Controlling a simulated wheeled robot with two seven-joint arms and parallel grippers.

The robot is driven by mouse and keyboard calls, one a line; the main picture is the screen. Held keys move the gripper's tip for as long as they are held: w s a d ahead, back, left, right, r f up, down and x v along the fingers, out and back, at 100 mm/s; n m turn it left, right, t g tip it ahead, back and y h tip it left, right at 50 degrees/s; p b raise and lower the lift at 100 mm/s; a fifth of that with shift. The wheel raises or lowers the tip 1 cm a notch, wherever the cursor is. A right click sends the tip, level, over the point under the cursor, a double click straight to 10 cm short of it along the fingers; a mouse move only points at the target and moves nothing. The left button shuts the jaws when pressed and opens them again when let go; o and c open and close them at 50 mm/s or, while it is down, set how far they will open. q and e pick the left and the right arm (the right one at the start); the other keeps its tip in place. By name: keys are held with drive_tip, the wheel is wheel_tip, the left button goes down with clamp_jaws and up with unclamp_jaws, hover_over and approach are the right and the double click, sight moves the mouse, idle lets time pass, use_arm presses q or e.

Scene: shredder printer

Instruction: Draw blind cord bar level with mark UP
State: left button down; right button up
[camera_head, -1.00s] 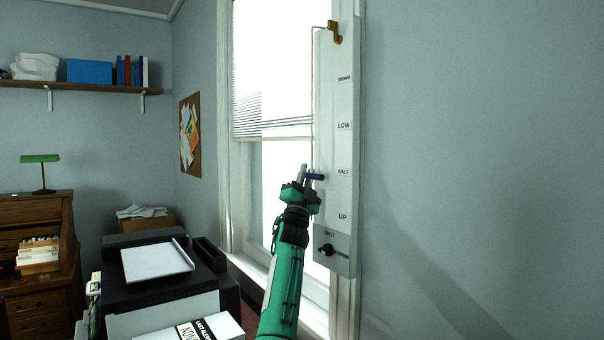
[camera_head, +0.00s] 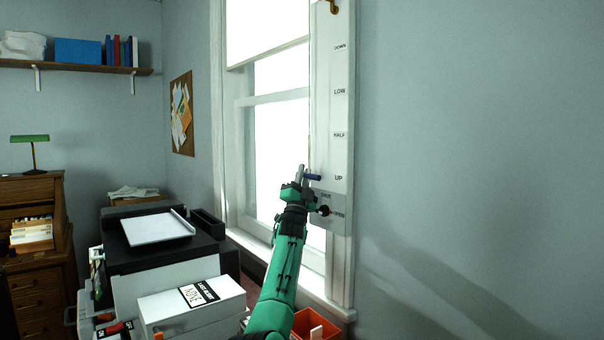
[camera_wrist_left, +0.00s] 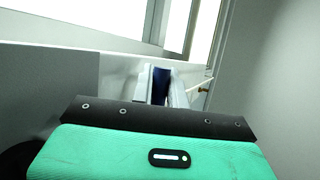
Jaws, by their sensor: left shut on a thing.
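The blue cord bar (camera_head: 314,177) sticks out from my left gripper (camera_head: 303,174), at about the height of the UP mark (camera_head: 338,177) on the white board (camera_head: 327,115). My left gripper is shut on the bar. In the left wrist view the dark blue bar (camera_wrist_left: 160,84) shows between the two fingers (camera_wrist_left: 161,88). The marks DOWN, LOW and HALF stand above UP. The blind (camera_head: 265,30) hangs over only the top of the window in view, its lower edge above the middle rail. My right gripper is not in view.
Just below the bar is a grey panel with a black knob (camera_head: 323,210). A printer (camera_head: 160,245) with a white sheet and a labelled white box (camera_head: 192,303) stand left of my arm. An orange bin (camera_head: 316,325) is low by the wall. The wall at right is clear.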

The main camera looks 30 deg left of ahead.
use_arm(q)
drive_tip(key=shift+w+f, duration=0.1)
drive_tip(key=shift+f, duration=0.35)
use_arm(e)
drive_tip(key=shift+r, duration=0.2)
use_arm(q)
drive_tip(key=c, duration=1.6)
unclamp_jaws()
drive_tip(key=shift+c, duration=0.2)
drive_tip(key=shift+r, duration=0.1)
